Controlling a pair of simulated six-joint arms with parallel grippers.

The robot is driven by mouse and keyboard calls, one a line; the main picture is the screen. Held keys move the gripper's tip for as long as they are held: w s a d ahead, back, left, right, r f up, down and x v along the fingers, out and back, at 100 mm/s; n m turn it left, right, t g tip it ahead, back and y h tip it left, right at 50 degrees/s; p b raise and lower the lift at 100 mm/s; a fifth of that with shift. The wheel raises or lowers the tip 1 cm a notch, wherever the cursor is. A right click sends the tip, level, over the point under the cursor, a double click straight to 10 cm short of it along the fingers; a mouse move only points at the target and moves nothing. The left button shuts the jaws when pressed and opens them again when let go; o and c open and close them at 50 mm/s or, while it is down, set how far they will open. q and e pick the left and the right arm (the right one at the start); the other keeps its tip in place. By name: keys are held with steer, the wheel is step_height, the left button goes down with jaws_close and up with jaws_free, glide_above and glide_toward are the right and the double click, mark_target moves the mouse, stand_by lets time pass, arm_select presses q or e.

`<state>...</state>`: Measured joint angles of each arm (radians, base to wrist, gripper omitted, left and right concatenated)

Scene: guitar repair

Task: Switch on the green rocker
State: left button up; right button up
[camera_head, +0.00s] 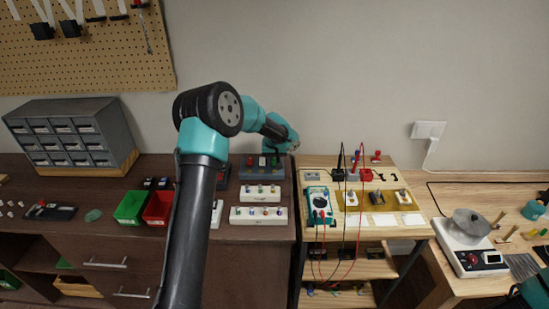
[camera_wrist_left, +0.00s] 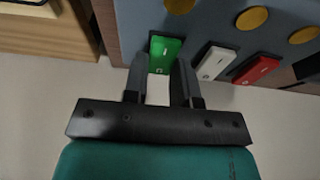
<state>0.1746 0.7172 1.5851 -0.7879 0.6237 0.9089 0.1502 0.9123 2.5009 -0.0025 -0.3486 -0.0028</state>
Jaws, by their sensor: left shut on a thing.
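The green rocker (camera_wrist_left: 165,52) is on a blue-grey panel (camera_wrist_left: 140,12), beside a white rocker (camera_wrist_left: 214,62) and a red rocker (camera_wrist_left: 257,69) in the left wrist view. My left gripper (camera_wrist_left: 161,76) has its two fingertips at either side of the green rocker's near end, shut on it with a gap between the fingers. In the head view the panel (camera_head: 246,174) stands at the back of the dark bench. My left wrist (camera_head: 280,138) is above and behind it, and the fingertips there are hard to make out.
Two white strips with small coloured parts (camera_head: 258,216) lie in front of the panel. Green (camera_head: 131,207) and red (camera_head: 157,208) bins stand to the left. A wooden stand with a teal meter (camera_head: 318,205) and cables is to the right. Round yellow knobs (camera_wrist_left: 252,18) sit above the rockers.

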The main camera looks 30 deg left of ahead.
arm_select(q)
steer(key=o, duration=0.9)
steer(key=shift+r, duration=0.15)
steer(key=v, duration=1.7)
steer(key=shift+d, duration=0.15)
steer(key=x, duration=1.5)
